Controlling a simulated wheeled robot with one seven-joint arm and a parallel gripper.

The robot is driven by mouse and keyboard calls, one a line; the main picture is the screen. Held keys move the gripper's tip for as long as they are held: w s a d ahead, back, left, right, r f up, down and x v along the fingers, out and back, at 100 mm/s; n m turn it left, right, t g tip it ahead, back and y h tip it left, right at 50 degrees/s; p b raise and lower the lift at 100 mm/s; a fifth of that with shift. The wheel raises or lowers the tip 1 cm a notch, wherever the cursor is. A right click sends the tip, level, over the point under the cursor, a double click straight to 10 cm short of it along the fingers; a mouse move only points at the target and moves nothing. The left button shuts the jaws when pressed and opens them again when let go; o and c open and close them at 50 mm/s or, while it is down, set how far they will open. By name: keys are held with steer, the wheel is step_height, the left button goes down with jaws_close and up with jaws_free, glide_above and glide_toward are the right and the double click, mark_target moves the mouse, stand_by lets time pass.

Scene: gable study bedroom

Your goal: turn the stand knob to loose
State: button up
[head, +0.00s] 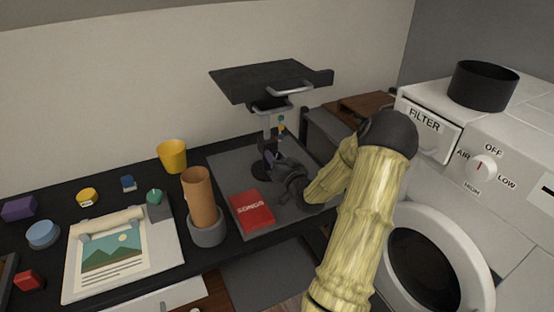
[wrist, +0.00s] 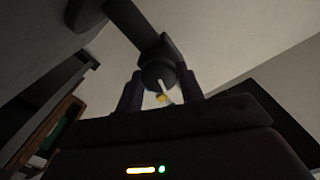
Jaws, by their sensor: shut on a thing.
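The stand has a dark tilted top (head: 262,84) with a metal handle, on a short column over a grey base mat (head: 235,165). My gripper (head: 271,158) reaches in low at the column from the right. In the wrist view, the dark round stand knob (wrist: 157,74) sits between the two fingers of my gripper (wrist: 160,90), which are shut on it. The knob has a white pointer line and a small yellow mark lies just below it. In the head view my gripper hides the knob. I cannot read which setting it points to.
A red SONGS book (head: 252,212) lies close to my gripper. A brown cylinder in a grey holder (head: 207,231), a yellow cup (head: 173,155) and a picture board (head: 165,257) are further left. A white washer-like machine (head: 520,140) stands right of my arm.

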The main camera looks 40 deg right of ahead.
steer(key=shift+f, duration=0.15)
steer(key=o, duration=1)
steer(key=shift+s, duration=0.15)
steer(key=p+v, duration=0.1)
steer(key=v, duration=0.4)
steer(key=p+v, duration=0.1)
steer(key=v, duration=0.4)
steer(key=p+v, duration=0.1)
steer(key=v, duration=0.4)
steer(key=shift+d+r, duration=0.2)
steer(key=shift+r, duration=0.1)
steer(key=p+v, duration=0.2)
steer(key=p, duration=0.4)
steer(key=shift+s+a+f, duration=0.1)
steer(key=shift+a+f, duration=0.05)
steer(key=shift+f, duration=0.05)
